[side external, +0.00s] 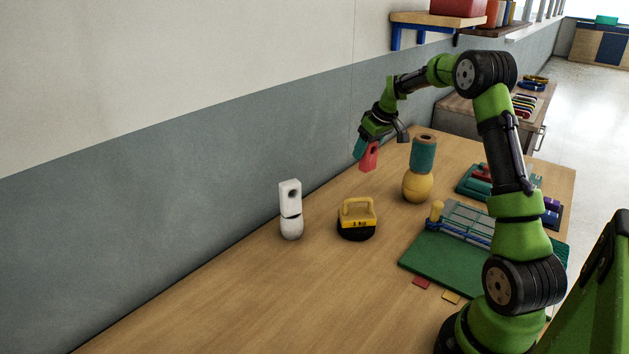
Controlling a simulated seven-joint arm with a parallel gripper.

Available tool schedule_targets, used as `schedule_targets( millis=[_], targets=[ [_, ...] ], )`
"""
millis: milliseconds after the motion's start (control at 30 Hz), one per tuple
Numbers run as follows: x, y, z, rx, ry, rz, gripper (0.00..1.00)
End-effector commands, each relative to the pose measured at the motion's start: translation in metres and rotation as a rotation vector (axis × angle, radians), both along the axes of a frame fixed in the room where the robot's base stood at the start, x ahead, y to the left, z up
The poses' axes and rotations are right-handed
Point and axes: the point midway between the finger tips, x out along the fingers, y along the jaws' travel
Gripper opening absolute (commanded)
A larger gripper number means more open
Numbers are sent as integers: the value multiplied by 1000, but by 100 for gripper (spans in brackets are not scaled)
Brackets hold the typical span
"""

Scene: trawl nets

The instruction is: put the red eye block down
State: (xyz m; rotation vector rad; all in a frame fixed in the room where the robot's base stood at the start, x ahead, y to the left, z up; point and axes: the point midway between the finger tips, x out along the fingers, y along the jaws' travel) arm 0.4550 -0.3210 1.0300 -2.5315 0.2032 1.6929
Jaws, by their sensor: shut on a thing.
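The red eye block (369,156) is held in the air above the far part of the wooden table, near the wall. My gripper (365,144) is shut on it and points down and slightly left. The fingers cover the block's upper part. A dark hole shows faintly in its face. The block is clear of the tabletop, left of a yellow rounded piece (417,187) with a teal cylinder (423,155) on top.
A white block with a hole (290,194) sits on a white rounded piece (291,228). A yellow and black weight (357,220) stands nearby. A green board (430,262) with netting lies right, with red (421,282) and yellow (451,297) squares before it. The front-left table is clear.

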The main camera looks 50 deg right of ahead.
Motion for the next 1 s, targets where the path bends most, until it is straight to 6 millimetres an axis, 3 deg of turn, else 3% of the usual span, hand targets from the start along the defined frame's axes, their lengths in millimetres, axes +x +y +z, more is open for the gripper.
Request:
schedule_targets(
  millis=[200, 467, 767, 867, 1000],
  targets=[
    [1, -1, 58, -6, -6, -1, 23],
    [1, 0, 112, -4, -5, 1, 23],
    [16, 68, 118, 13, -12, 128, 23],
    [20, 100, 120, 18, -15, 190, 23],
    [22, 159, 124, 25, -20, 304, 23]
  ],
)
